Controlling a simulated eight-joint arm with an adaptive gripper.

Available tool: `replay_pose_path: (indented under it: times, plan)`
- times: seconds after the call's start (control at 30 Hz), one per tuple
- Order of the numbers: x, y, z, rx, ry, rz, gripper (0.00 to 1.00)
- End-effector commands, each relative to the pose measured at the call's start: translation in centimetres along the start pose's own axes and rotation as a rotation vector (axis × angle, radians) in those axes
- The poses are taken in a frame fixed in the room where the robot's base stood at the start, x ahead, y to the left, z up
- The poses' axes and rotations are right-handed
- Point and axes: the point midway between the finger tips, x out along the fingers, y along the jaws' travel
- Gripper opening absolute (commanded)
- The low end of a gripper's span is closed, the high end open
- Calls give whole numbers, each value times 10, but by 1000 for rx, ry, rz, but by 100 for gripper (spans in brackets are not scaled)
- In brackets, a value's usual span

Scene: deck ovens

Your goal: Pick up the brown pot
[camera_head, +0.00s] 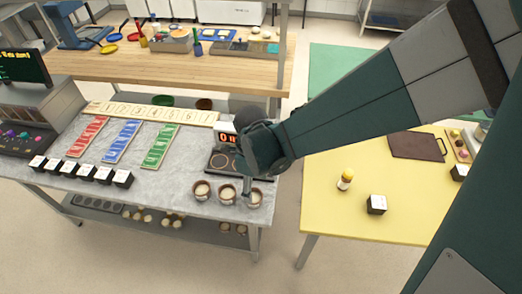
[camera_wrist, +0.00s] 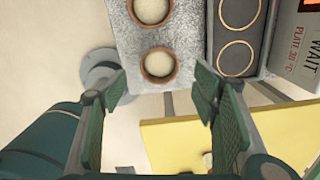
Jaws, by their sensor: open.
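Three small brown pots with pale contents stand in a row at the counter's front edge: a left pot (camera_head: 202,191), a middle pot (camera_head: 227,194) and a right pot (camera_head: 254,198). My gripper (camera_head: 247,187) is above the row's right end, partly hidden by my arm. In the wrist view my gripper (camera_wrist: 160,87) is open and empty, its green-padded fingers spread wide. One brown pot (camera_wrist: 159,65) lies just beyond the fingertips, roughly centred between them. Another brown pot (camera_wrist: 152,10) is farther up. Contact with a pot cannot be told.
A two-ring hot plate (camera_head: 222,163) sits behind the pots; its rings (camera_wrist: 235,58) are to their right in the wrist view. A yellow table (camera_head: 330,218) with a bottle (camera_head: 345,180) and black box (camera_head: 376,204) stands right, across a gap. Coloured trays (camera_head: 121,141) lie left.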

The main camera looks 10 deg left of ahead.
Motion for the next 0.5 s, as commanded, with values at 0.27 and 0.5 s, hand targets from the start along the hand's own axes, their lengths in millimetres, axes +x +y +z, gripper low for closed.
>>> replay_pose_path:
  times: [0.27, 0.5]
  plan:
    - [0, 0, 0, -1, 0, 0, 59]
    - [13, 0, 0, -2, 0, 0, 59]
